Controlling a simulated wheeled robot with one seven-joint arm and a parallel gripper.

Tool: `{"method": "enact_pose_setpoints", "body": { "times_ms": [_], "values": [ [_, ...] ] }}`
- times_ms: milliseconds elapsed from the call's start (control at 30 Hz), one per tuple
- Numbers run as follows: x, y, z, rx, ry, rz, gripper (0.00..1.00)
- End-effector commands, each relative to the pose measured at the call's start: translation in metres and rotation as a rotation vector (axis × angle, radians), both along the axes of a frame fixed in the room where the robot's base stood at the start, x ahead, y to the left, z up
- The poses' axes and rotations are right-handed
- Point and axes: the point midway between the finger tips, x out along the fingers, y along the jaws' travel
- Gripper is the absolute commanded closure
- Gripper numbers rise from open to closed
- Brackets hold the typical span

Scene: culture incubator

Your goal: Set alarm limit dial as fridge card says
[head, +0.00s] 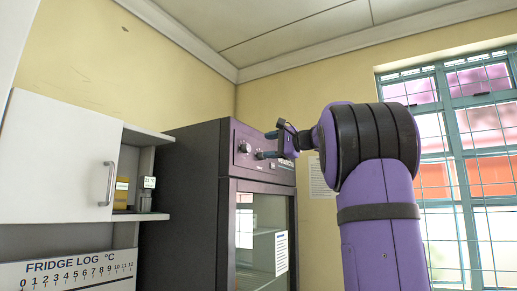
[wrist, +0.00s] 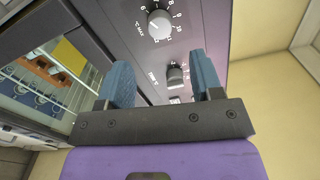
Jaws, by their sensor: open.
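The dark incubator (head: 205,190) stands in the corner with a control panel along its top front. In the wrist view, a round grey dial (wrist: 160,25) has a ring of numbers and a °C label; its pointer is too small to read. A second dial (wrist: 175,76) shows below it, framed between my fingertips, with a label I cannot read surely. My gripper (wrist: 163,80) is open and empty in front of the panel; in the head view it (head: 267,145) covers part of the panel. The fridge log card (head: 70,268), headed °C, has a 0 to 12 scale; its lower part is cut off.
A white wall cabinet (head: 60,160) with a handle hangs at the left, beside an open shelf holding small containers (head: 146,195). The incubator's glass door (head: 262,240) is below the panel. A barred window (head: 455,150) is at the right. A paper (head: 320,178) hangs behind my arm.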

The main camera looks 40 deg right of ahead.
Motion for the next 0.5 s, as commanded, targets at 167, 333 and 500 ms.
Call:
{"method": "enact_pose_setpoints", "body": {
  "times_ms": [167,333,500],
  "values": [
    [-0.022,-0.006,0.000,-0.001,0.001,0.000,0.40],
    [-0.030,-0.008,0.000,0.000,0.000,0.000,0.40],
    [-0.031,-0.008,0.000,0.000,0.001,0.000,0.40]
  ]
}}
